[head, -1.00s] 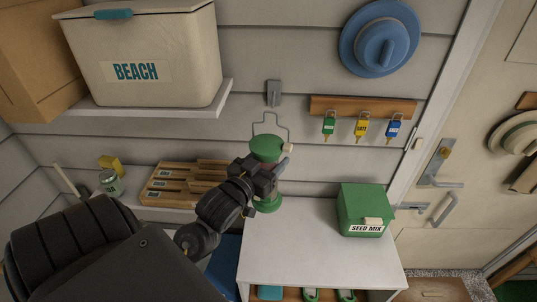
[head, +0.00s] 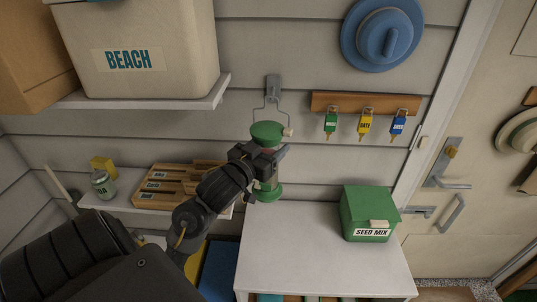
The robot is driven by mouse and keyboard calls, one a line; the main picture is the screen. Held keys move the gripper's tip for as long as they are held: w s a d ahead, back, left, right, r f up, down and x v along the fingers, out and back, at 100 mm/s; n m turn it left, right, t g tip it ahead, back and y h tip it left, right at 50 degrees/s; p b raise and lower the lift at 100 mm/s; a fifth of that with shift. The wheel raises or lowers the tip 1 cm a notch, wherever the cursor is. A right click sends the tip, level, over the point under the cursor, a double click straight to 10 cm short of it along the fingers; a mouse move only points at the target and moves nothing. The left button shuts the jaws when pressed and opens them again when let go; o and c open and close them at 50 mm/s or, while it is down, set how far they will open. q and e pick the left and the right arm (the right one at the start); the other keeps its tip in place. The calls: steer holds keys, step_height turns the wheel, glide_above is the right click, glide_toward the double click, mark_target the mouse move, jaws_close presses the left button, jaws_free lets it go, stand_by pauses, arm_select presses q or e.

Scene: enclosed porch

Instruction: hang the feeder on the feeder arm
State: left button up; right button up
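The feeder (head: 266,131) has a green cap, a green base and a thin wire hanger, and it is upright above the white cabinet. My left gripper (head: 270,162) is shut around its middle, and hides much of the tube. The feeder arm (head: 273,88) is a small grey bracket on the wall, directly above the feeder. The top of the wire hanger overlaps the bracket in the head view. I cannot tell whether the wire is over the hook or only in front of it. My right gripper is not in view.
A green seed mix box (head: 368,214) stands on the white cabinet (head: 300,255). A wooden key rack (head: 366,105) with three tagged keys is right of the bracket. A shelf (head: 150,98) with a beach bin (head: 150,60) is at the upper left. A wooden tray (head: 172,187) sits lower left.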

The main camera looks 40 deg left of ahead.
arm_select(q)
steer(key=w+a, duration=0.1)
steer(key=w, duration=0.1)
steer(key=w+a+f, duration=0.1)
steer(key=w+a, duration=0.1)
steer(key=shift+w, duration=0.1)
stand_by(0.5)
stand_by(0.5)
steer(key=o, duration=1.5)
steer(key=shift+f, duration=0.1)
